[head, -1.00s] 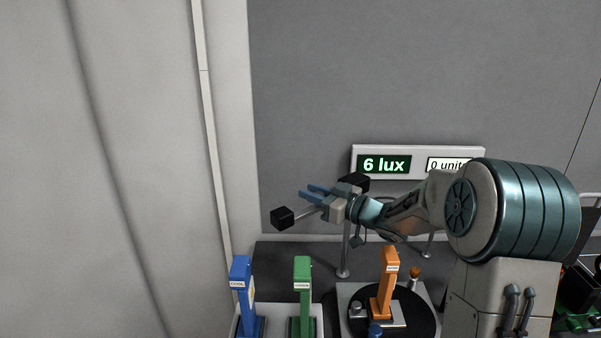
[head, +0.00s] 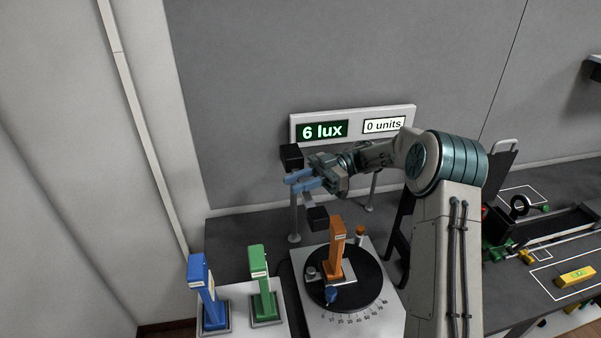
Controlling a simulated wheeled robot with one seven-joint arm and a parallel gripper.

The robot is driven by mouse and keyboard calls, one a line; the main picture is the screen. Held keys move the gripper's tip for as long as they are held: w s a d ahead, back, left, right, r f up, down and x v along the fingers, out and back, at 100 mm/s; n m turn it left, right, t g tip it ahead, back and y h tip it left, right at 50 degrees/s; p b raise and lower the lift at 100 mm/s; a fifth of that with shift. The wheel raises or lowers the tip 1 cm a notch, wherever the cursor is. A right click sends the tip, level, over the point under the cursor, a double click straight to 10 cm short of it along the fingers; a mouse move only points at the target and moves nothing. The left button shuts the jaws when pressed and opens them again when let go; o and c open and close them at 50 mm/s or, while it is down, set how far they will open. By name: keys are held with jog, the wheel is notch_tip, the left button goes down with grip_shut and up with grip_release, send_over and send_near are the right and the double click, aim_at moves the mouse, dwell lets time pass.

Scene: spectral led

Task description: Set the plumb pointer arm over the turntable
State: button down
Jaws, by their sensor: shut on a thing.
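The pointer arm has a black hub (head: 291,157) at the top of a grey post and a black block (head: 316,218) at its free end, joined by a thin rod. The rod is mostly hidden by my gripper. My gripper (head: 301,181), with blue fingers, is shut on the arm between hub and block. The block hangs toward the near side, just behind the turntable's back left edge in the picture. The black turntable (head: 368,286) sits on a white base with a printed scale and bears an orange upright piece (head: 337,246).
A blue upright (head: 207,290) and a green upright (head: 262,284) stand on a white tray at left. Behind, a panel (head: 350,122) reads "6 lux" and "0 units". At right are a black rig and a yellow block (head: 577,276) in a white outline.

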jog(key=shift+w+d+r+n+g+h+p, duration=0.15)
jog(key=shift+d+n+g+h+p, duration=0.45)
jog(key=shift+p, duration=0.3)
jog(key=shift+w+d+r+n+g+h+p, duration=0.15)
jog(key=shift+d+n+g+h+p, duration=0.3)
jog(key=shift+g+p, duration=0.35)
jog(key=shift+w+d+f+n+g+h+p, duration=0.2)
jog(key=shift+d+n+g+h+p, duration=0.35)
jog(key=shift+p, duration=0.65)
jog(key=c, duration=1.2)
grip_release()
jog(key=s+d+r, duration=0.1)
jog(key=d+r, duration=0.2)
jog(key=s+d+r, duration=0.1)
jog(key=d+r, duration=0.3)
jog(key=s+d+r, duration=0.1)
jog(key=d+r, duration=0.3)
jog(key=shift+s+d, duration=0.15)
